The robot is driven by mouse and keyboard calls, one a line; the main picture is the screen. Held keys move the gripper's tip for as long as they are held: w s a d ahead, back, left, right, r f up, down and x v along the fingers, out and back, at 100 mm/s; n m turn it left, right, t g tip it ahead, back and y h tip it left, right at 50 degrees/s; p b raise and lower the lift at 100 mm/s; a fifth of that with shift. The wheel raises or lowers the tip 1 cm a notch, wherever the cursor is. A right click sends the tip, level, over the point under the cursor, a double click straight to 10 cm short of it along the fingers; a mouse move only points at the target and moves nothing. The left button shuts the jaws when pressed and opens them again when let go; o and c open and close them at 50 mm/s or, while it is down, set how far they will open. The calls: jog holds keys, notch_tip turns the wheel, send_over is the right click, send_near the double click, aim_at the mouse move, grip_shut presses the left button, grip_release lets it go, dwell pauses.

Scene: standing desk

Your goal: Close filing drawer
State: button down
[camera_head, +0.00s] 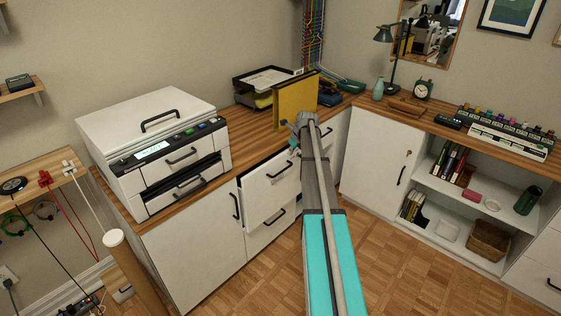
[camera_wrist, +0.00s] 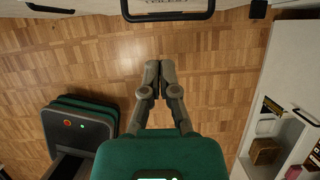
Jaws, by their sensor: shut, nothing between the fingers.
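The filing drawer (camera_head: 262,187) is a white drawer front with a dark bar handle (camera_head: 281,171). In the head view it stands out from the cabinet under the wooden worktop, left of my arm. In the wrist view a black handle (camera_wrist: 168,15) on a white front shows at the top edge. My gripper (camera_wrist: 159,68) has its grey fingertips together and empty, below that handle in the picture with floor visible between. In the head view my arm hides most of the gripper and the drawer's right side.
A white printer (camera_head: 150,145) stands on the worktop at left. A yellow binder (camera_head: 290,100) and a paper tray (camera_head: 262,80) stand above the drawers. A lower drawer handle (camera_head: 273,217) shows below. Open shelves (camera_head: 470,200) are at right. Parquet floor (camera_head: 390,265) is clear in the middle.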

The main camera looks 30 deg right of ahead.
aim_at(267, 166)
jog(key=s+a+f+t+y+b, duration=0.3)
jog(key=s+f+t+b, duration=0.5)
jog(key=b, duration=1.8)
jog(key=f+t, duration=0.1)
jog(key=t, duration=0.4)
jog(key=shift+s+a+f+y, duration=0.2)
jog(key=shift+f+y, duration=0.1)
jog(key=shift+f, duration=0.1)
jog(key=shift+w, duration=0.2)
jog(key=x, duration=1.3)
jog(key=shift+w, duration=0.35)
